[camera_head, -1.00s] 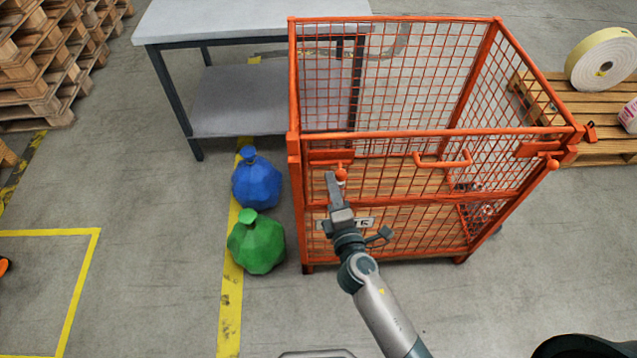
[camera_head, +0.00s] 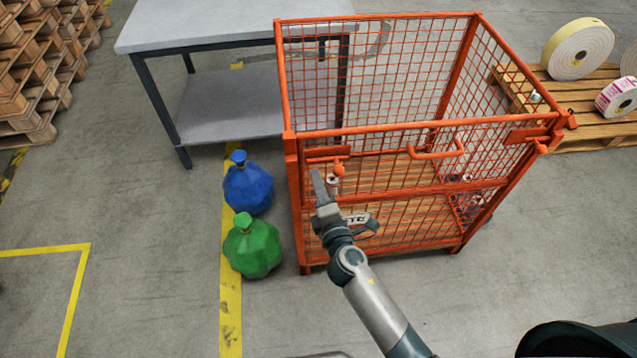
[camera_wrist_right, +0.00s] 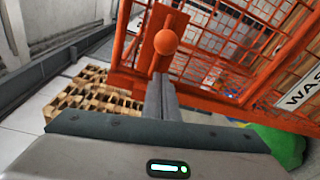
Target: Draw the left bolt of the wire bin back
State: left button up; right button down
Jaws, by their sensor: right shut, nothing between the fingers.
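The orange wire bin (camera_head: 372,128) stands right of centre in the head view. Its left bolt (camera_head: 339,170) shows as an orange ball knob under a bracket (camera_head: 327,153) at the left end of the front gate. In the wrist view the ball knob (camera_wrist_right: 166,41) is just beyond the fingertips. My right gripper (camera_head: 317,175) is shut and empty, its fingers pointing up just left of the knob. Its fingers show in the wrist view (camera_wrist_right: 160,82); whether they touch the bolt I cannot tell. My left gripper is out of view.
A handle (camera_head: 437,151) and the right bolt (camera_head: 541,148) are on the gate. A blue sack (camera_head: 248,188) and a green sack (camera_head: 252,247) stand left of the bin. A grey table (camera_head: 225,25) is behind. A pallet with label rolls (camera_head: 577,50) is at the right.

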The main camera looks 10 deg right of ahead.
jog(key=s+b, duration=0.2)
jog(key=s, duration=0.8)
jog(key=shift+d+r, duration=0.25)
jog(key=shift+d, duration=0.05)
jog(key=shift+w, duration=0.1)
